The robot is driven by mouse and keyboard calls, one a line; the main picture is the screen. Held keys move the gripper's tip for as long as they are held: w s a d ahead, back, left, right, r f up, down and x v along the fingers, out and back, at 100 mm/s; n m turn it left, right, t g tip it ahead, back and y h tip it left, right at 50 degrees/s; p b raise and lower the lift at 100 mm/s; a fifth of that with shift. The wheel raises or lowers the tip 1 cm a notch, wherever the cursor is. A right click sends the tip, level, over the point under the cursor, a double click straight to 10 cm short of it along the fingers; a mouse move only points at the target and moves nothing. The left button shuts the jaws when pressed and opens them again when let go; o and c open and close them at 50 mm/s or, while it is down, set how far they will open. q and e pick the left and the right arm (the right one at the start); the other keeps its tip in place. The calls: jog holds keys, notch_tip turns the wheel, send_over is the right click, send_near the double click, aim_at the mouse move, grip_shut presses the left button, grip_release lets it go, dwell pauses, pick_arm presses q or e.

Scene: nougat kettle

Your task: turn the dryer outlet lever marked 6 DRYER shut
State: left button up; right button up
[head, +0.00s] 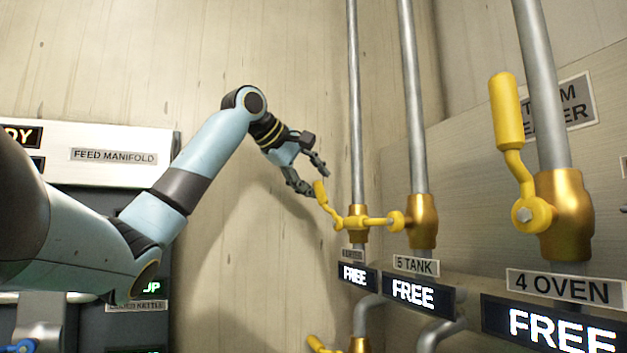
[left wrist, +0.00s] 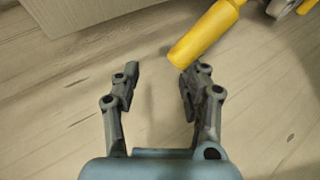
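The valve marked 6 DRYER (head: 357,238) is the farthest of the row in the head view; its label is small and hard to read. Its yellow lever (head: 320,191) slants up and left from the hub. My left gripper (head: 318,180) is open and empty, close to the lever's grip end. In the left wrist view, a yellow grip (left wrist: 205,35) comes in from the top right. Its end lies by the right fingertip of my open gripper (left wrist: 160,75); I cannot tell whether they touch. My right gripper is not in view.
The 5 TANK valve (head: 422,222) stands just right, its yellow lever (head: 378,222) reaching left toward the dryer valve. The 4 OVEN valve (head: 565,215) has its lever upright. Signs below read FREE (head: 413,291). Another yellow lever (head: 318,344) shows low down. A feed manifold panel (head: 90,150) stands left.

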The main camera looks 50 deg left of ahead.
pick_arm(q)
jog(key=s+d+b, duration=0.3)
jog(key=s+b, duration=0.5)
jog(key=s, duration=0.4)
jog(key=shift+d+r, duration=0.2)
jog(key=shift+d, duration=0.15)
dwell(0.5)
